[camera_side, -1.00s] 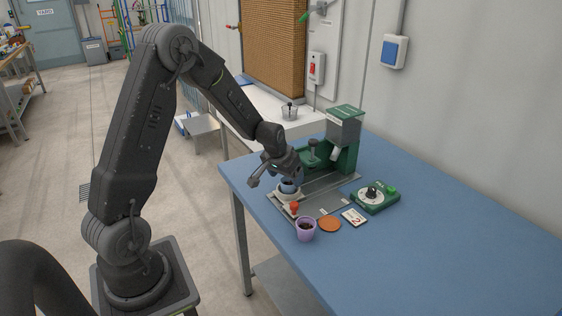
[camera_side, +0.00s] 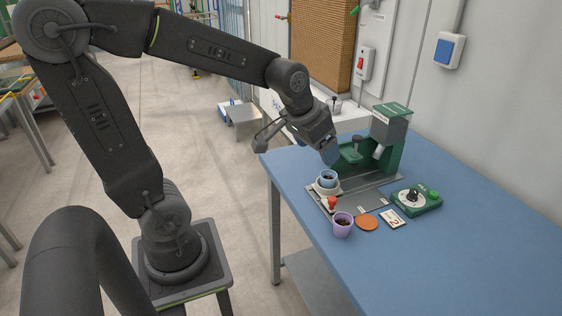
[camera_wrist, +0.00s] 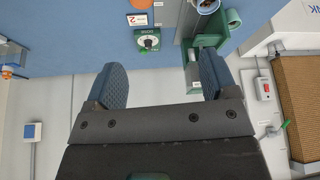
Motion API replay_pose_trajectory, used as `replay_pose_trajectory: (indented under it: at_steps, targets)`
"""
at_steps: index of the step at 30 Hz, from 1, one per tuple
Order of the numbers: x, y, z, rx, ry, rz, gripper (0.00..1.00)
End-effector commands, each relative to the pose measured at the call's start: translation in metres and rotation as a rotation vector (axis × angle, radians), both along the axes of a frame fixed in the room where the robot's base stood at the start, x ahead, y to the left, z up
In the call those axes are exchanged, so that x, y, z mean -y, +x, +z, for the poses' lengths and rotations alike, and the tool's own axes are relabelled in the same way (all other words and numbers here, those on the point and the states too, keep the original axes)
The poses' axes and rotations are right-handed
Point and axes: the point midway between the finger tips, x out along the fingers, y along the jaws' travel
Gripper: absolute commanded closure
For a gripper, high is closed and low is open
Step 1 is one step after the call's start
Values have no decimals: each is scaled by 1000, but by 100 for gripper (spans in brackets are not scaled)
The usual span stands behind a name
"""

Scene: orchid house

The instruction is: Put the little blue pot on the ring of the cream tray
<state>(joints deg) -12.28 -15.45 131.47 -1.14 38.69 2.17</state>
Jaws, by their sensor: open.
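The little blue pot (camera_side: 327,177), with dark filling, stands upright on the cream tray (camera_side: 318,188) near the table's left edge in the side view. The ring itself is hard to make out under the pot. My gripper (camera_side: 329,158) is above and just behind the pot, apart from it and tilted down. In the wrist view my gripper (camera_wrist: 163,85) has its two blue-grey fingers wide apart with nothing between them.
A green machine (camera_side: 390,140) stands behind on a grey plate. A red knob (camera_side: 332,202), a lilac pot (camera_side: 343,226), an orange disc (camera_side: 367,222), a number card (camera_side: 392,218) and a green dial box (camera_side: 415,199) are nearby. The blue table (camera_side: 470,240) is clear at right.

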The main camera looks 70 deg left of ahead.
Motion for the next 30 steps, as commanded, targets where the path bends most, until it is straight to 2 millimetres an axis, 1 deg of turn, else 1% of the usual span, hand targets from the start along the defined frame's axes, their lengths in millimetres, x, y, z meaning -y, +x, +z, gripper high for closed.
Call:
replay_pose_trajectory:
  at_steps: [1, 3, 6, 9, 12, 16, 30]
  targets:
    - [16, -19, 11, 17, 4, -37, 21]
    - [33, -44, 19, 29, 5, -79, 21]
    - [50, -76, 25, 39, 6, -129, 21]
    - [60, -98, 26, 45, 6, -164, 21]
    - [65, -111, 26, 49, 6, -183, 21]
    - [67, -117, 26, 49, 6, -190, 21]
    - [66, -116, 26, 49, 7, -189, 21]
